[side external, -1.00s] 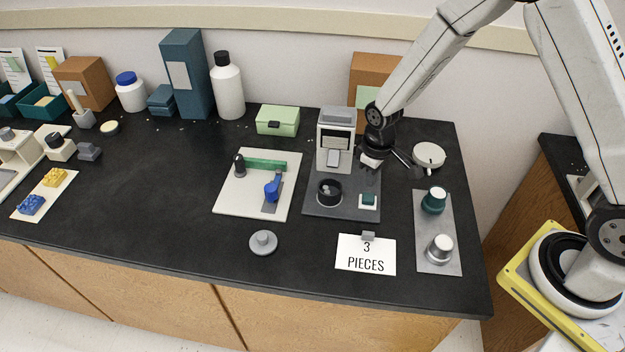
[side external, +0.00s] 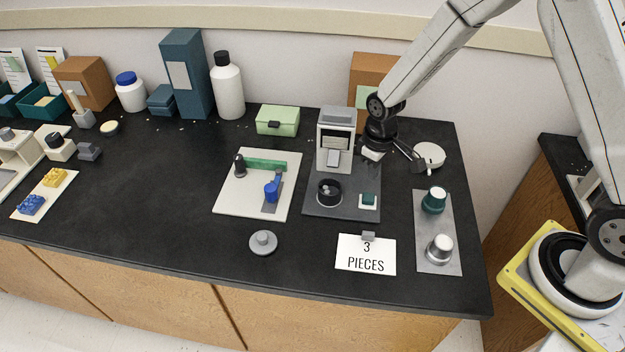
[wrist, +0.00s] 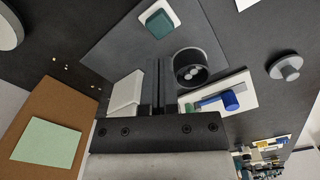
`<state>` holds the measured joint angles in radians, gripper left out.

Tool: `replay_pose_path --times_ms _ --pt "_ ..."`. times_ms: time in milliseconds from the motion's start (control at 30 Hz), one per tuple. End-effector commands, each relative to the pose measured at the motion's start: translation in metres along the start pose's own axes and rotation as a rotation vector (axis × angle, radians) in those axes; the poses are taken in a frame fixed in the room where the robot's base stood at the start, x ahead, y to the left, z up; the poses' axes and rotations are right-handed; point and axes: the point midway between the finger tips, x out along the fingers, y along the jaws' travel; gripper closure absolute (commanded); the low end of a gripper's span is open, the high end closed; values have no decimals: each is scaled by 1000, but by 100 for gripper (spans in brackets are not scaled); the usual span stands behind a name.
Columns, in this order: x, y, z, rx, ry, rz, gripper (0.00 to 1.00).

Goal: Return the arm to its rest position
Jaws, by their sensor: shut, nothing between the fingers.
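My gripper (side external: 413,163) hangs over the back right of the bench, to the right of the grey machine (side external: 334,150). It is shut and empty, and points toward the white round disc (side external: 429,155) in the side view. In the wrist view the two dark fingers (wrist: 156,85) lie together, with nothing between them. The machine's grey base plate (wrist: 120,42) is beneath them. It carries a black cup (wrist: 190,67) with small round pieces inside and a dark green block (wrist: 159,24) on a white pad.
A brown box (side external: 366,72) stands close behind my gripper. A white board with a blue lever (side external: 272,187) is left of the machine. A plate with a green knob (side external: 434,201) and a metal knob (side external: 439,249) is at right. A "3 PIECES" card (side external: 366,256) stands in front.

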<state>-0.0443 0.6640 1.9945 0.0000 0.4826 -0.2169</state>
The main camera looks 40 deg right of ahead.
Motion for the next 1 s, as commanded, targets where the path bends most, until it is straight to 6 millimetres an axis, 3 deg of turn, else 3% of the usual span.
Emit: replay_pose_path --times_ms 367,700,1000 --pt "-34 0 21 56 51 10 100" --pt "-81 -5 67 157 141 24 100" --pt "-105 -12 108 236 210 29 100"
